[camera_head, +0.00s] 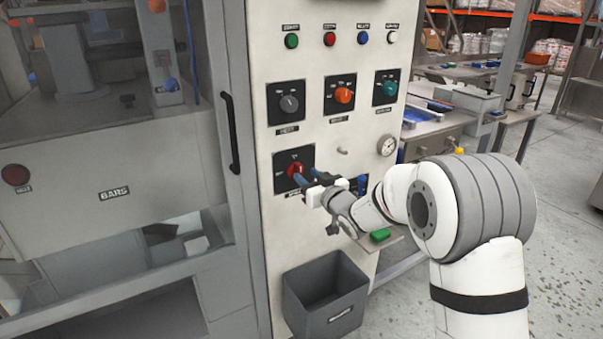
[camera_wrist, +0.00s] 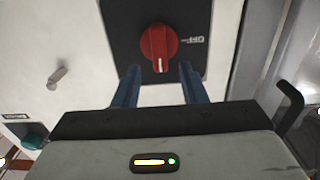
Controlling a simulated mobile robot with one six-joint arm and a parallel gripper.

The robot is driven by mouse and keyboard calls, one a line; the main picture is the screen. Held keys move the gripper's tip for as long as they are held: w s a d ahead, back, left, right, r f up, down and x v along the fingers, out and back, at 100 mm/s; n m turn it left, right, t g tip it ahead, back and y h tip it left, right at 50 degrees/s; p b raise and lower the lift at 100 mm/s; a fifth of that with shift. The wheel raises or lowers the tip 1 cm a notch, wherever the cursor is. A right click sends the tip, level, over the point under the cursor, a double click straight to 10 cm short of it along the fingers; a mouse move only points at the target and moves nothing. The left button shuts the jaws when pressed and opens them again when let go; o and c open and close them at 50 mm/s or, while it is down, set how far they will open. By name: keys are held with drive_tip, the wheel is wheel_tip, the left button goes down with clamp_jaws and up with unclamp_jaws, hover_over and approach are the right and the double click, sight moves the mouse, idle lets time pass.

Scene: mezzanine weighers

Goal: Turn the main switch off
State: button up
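The main switch is a red rotary knob (camera_head: 294,170) on a dark square plate on the pale cabinet front. In the wrist view the red knob (camera_wrist: 158,45) stands upright in the picture, with a white mark at its lower end. My gripper (camera_head: 306,177) is just in front of the plate. In the wrist view its two blue fingers (camera_wrist: 157,75) are apart, with nothing between them, below the knob and apart from it.
Above are a grey knob (camera_head: 289,103), an orange knob (camera_head: 344,95) and a teal knob (camera_head: 390,87). A gauge (camera_head: 387,146) is at the right. A grey bin (camera_head: 300,315) hangs below. A black door handle (camera_head: 230,132) is at the left.

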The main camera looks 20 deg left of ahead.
sight(301, 171)
drive_tip(key=shift+x, duration=1.6)
clamp_jaws()
drive_tip(key=shift+a, duration=0.1)
